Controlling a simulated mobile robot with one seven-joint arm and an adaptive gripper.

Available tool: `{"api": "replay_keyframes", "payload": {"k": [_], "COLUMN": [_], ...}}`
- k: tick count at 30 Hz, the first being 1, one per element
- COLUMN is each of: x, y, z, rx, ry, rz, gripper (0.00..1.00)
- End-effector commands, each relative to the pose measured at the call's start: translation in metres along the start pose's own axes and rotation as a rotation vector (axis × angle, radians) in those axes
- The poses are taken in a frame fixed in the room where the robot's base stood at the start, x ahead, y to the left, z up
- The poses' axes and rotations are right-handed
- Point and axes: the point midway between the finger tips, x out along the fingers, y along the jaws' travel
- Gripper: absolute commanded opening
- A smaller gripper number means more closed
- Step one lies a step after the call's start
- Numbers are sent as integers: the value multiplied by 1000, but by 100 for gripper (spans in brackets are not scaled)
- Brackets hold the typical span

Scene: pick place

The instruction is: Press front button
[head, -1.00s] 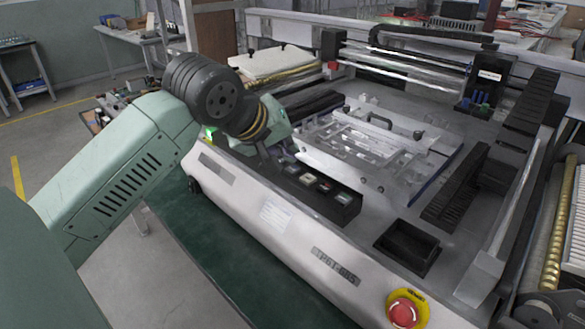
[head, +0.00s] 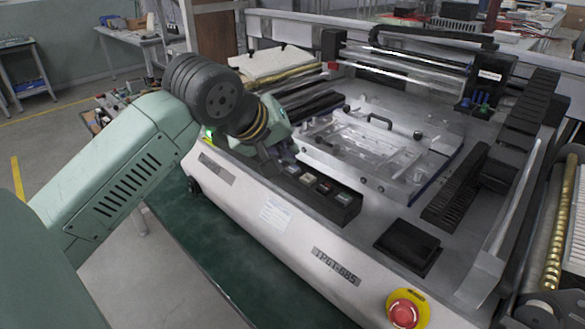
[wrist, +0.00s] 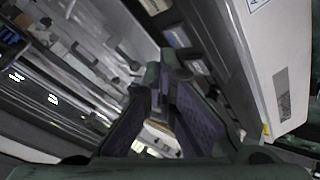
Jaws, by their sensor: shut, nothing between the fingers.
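A black control box (head: 332,212) sits along the front edge of the machine. My gripper (head: 288,157) is shut and empty, pointing down over the left end of this row. In the wrist view my gripper's tips (wrist: 163,72) meet beside the box, with pale buttons (wrist: 178,37) near them. I cannot tell whether the tips touch a button. The left end of the box is partly hidden by my gripper.
A red emergency stop (head: 404,313) on a yellow ring is on the machine's front right. A clear plate assembly with a black handle (head: 379,121) lies behind the buttons. A black block (head: 407,247) sits right of the box. Rails (head: 415,70) cross the back.

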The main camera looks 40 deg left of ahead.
Motion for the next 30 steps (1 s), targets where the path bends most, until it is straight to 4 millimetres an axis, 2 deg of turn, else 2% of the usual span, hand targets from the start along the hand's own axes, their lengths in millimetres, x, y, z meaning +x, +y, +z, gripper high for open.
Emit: {"api": "replay_keyframes", "payload": {"k": [6, 30], "x": [6, 8], "y": [-4, -5], "z": [4, 6], "rx": [0, 0], "ry": [0, 0], "rz": [1, 0], "gripper": [0, 0]}}
